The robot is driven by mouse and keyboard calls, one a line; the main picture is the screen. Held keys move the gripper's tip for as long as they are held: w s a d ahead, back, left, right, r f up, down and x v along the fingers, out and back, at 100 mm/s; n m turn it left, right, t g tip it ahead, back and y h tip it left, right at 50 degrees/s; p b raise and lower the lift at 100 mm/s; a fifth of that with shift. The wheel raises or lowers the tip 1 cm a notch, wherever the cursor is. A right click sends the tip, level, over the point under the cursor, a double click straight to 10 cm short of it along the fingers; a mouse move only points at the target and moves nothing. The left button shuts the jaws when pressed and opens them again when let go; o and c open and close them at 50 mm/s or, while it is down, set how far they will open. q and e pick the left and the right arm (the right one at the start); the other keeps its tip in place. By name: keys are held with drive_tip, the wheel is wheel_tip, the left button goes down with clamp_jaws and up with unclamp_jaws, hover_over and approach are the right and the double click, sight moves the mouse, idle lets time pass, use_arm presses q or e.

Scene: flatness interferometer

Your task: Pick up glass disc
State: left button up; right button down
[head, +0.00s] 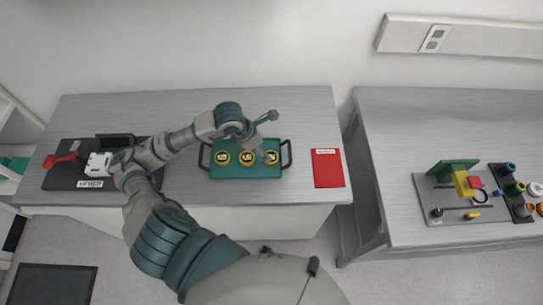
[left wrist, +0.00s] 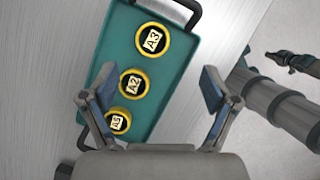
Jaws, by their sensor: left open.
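The teal tray (head: 213,171) on the left table holds three round discs with yellow rims, dark centres and pale labels. In the left wrist view, the discs read A3 (left wrist: 151,40) and A2 (left wrist: 132,83); the lowest label (left wrist: 117,121) is hard to read. My left gripper (head: 267,137) is over the tray's right end in the head view and partly covers the right disc (head: 272,158). In the left wrist view, its spread fingers (left wrist: 150,88) have nothing held between them, and the left finger overlaps the lowest disc's edge.
A red labelled sheet (head: 328,168) lies right of the tray. A white device (head: 98,163) and a red tool (head: 62,160) are on a dark mat at the left. The right table (head: 410,125), across a gap, bears a green and yellow fixture (head: 455,168) and several small parts.

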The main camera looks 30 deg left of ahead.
sight(267, 151)
use_arm(q)
drive_tip(key=x, duration=0.5)
drive_tip(key=shift+w+a, duration=0.2)
drive_tip(key=shift+w+a+f, duration=0.1)
drive_tip(key=shift+f, duration=0.45)
drive_tip(key=f, duration=0.2)
drive_tip(key=w+f+p, duration=0.1)
drive_tip(key=f, duration=0.1)
drive_tip(key=shift+f, duration=0.3)
drive_tip(key=c, duration=1.3)
use_arm(e)
drive_tip(key=shift+w+r, duration=0.25)
drive_tip(key=shift+r, duration=0.5)
